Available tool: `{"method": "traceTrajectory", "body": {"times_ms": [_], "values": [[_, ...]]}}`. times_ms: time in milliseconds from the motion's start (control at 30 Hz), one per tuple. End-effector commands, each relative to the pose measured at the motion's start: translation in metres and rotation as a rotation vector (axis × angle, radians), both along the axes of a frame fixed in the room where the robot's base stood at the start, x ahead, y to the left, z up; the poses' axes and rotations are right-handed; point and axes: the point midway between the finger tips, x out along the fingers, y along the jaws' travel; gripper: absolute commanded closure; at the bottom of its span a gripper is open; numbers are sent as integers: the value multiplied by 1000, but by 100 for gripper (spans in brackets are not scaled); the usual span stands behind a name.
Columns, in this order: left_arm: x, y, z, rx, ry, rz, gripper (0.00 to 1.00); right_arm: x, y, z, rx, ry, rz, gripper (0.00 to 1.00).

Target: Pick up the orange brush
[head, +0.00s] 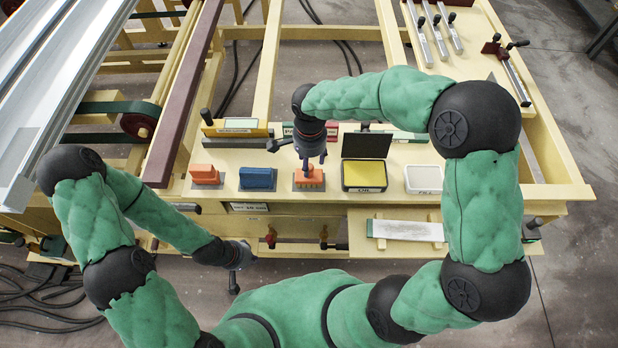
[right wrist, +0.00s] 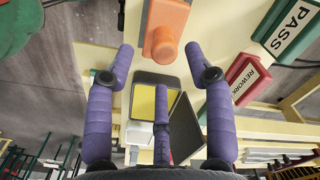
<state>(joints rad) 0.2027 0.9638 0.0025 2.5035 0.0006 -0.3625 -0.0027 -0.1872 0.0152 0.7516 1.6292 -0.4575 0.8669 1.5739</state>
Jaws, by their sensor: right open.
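An orange brush (head: 309,179) stands on the cream bench top, between a blue block and a yellow pad. In the right wrist view the orange brush (right wrist: 166,28), a block with a round knob, lies at the top, just beyond my fingertips. My right gripper (head: 311,158) is above it, pointing down, and partly covers it in the head view. In the right wrist view my right gripper (right wrist: 160,62) has its purple fingers spread, with nothing between them. My left gripper (head: 240,257) hangs low in front of the bench; its fingers are too small to read.
Another orange block (head: 205,174) and the blue block (head: 257,179) stand to the left. A red REWORK block (right wrist: 240,78) and a green PASS block (right wrist: 288,30) lie nearby.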

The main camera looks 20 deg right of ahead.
Motion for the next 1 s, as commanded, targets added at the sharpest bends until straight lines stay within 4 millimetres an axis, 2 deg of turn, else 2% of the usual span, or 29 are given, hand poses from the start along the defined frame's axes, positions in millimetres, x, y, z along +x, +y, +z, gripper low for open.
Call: {"method": "traceTrajectory", "body": {"times_ms": [233,500,567,700,1000], "values": [[0,0,-5,0,0,0,100,3,2,-35,0,2,2,46],[0,0,-5,0,0,0,100,3,2,-39,1,0,1,46],[0,0,-5,0,0,0,100,3,2,-39,1,0,1,61],[0,0,-5,0,0,0,100,3,2,-39,1,0,2,100],[0,0,-5,0,0,0,100,3,2,-39,1,0,2,100]]}}
